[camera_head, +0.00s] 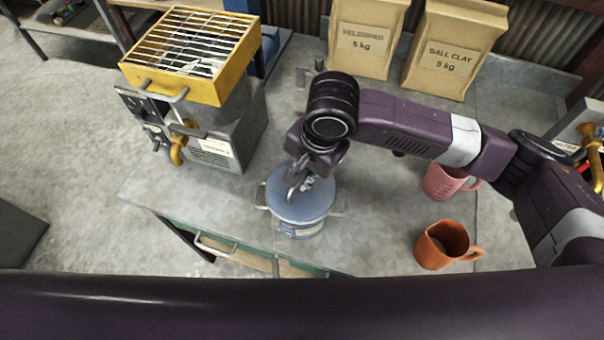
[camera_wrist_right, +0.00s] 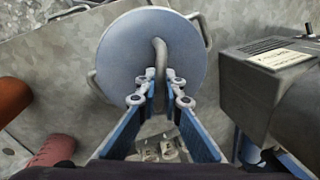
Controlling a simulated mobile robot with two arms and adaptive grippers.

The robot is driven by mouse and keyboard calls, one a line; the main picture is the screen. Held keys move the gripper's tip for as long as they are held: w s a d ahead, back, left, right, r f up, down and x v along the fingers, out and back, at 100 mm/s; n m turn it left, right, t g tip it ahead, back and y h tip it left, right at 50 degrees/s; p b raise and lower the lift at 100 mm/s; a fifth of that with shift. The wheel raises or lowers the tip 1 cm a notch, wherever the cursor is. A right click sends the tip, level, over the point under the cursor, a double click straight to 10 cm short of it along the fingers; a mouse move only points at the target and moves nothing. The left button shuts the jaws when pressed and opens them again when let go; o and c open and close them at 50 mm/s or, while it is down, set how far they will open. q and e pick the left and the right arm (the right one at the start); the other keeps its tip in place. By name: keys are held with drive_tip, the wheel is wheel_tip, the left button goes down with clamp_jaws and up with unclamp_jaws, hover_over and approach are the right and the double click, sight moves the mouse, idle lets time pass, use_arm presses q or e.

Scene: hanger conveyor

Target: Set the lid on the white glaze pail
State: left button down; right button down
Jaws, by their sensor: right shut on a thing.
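My right gripper (camera_head: 301,186) is shut on the arched handle of the round blue-grey lid (camera_head: 318,206). In the right wrist view, the fingertips (camera_wrist_right: 160,82) close around the handle at the middle of the lid (camera_wrist_right: 128,55). The pail (camera_head: 301,231), with a printed label and two side handles, stands upright near the bench's front edge. The lid covers its mouth and looks level and roughly centred. I cannot tell whether the lid touches the rim or hovers just above it. My left gripper is not in view.
A grey machine with a yellow grill-topped box (camera_head: 233,75) stands to the left. Two paper bags, feldspar (camera_head: 362,42) and ball clay (camera_head: 452,58), stand behind. An orange mug (camera_head: 436,250) and a pink mug (camera_head: 441,181) are to the right. Bare bench (camera_head: 375,225) lies between pail and mugs.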

sight(310, 192)
idle(0.7)
drive_tip(key=c, duration=2.3)
unclamp_jaws()
drive_tip(key=o, duration=0.5)
drive_tip(key=shift+f, duration=0.1)
drive_tip(key=shift+o, duration=0.2)
wheel_tip(310, 192, up, 12)
drive_tip(key=s+d, duration=0.1)
drive_tip(key=shift+s+d, duration=0.2)
drive_tip(key=shift+d, duration=0.2)
drive_tip(key=shift+f, duration=0.15)
